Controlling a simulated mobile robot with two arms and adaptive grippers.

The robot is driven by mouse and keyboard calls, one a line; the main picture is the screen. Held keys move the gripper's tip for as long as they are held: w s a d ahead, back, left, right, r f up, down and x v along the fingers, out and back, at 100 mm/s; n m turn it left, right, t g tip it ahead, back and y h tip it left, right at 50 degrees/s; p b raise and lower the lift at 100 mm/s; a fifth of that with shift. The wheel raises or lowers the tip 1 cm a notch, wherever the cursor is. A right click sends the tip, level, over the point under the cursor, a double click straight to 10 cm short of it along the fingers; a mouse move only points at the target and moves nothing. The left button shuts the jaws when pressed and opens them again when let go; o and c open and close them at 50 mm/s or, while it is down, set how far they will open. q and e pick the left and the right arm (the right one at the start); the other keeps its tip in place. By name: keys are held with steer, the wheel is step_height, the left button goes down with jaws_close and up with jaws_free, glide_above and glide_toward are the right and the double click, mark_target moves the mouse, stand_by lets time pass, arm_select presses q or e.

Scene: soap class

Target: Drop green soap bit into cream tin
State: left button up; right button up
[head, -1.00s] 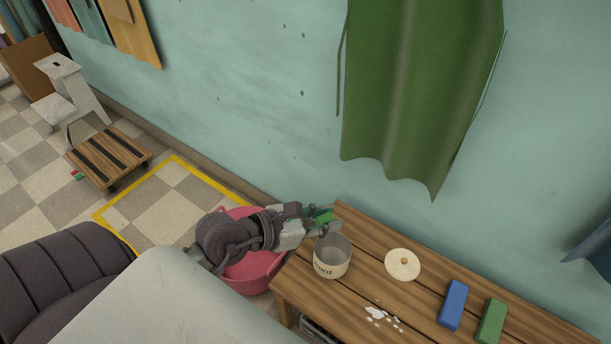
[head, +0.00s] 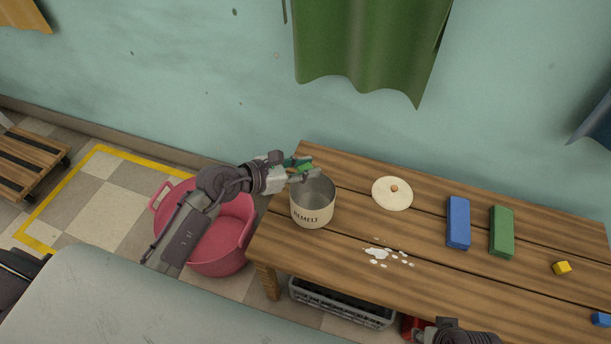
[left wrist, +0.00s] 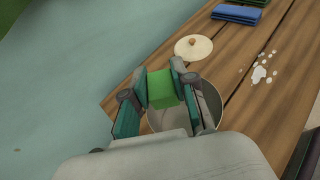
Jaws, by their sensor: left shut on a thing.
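The green soap bit (head: 306,166) is a small bright green block. My left gripper (head: 303,170) is shut on it, and the left wrist view shows the bit (left wrist: 162,89) between both fingers. The cream tin (head: 312,213), open-topped with dark lettering, stands upright near the table's left end. The gripper and bit are at the tin's back left rim, above it. In the left wrist view the tin (left wrist: 211,108) is partly hidden behind the fingers. Part of my right arm shows at the bottom edge of the head view; its gripper's state is unclear.
A cream lid (head: 391,202) lies right of the tin on the wooden table (head: 345,275). White flakes (head: 379,253), a blue bar (head: 458,222), a green bar (head: 502,231) and a yellow bit (head: 562,268) lie further right. A pink tub (head: 215,262) stands on the floor.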

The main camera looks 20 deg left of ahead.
mark_target(305, 183)
arm_select(q)
step_height(305, 183, down, 2)
steer(key=shift+f+b, duration=0.15)
steer(key=shift+b, duration=0.9)
arm_select(e)
steer(key=v, duration=0.6)
arm_select(q)
step_height(305, 183, down, 4)
steer(key=b, duration=0.4)
arm_select(e)
steer(key=w+a+r+t+y, duration=0.1)
steer(key=w+t, duration=0.2)
steer(key=w, duration=0.2)
steer(key=w+a+r+t, duration=0.2)
steer(key=w+t, duration=0.2)
steer(key=w, duration=0.1)
steer(key=shift+w+a+r+y, duration=0.2)
steer(key=shift+w+r+y, duration=0.05)
steer(key=shift+w+y, duration=0.15)
arm_select(q)
steer(key=o, duration=0.9)
steer(key=shift+o, duration=0.2)
steer(key=v, duration=1.2)
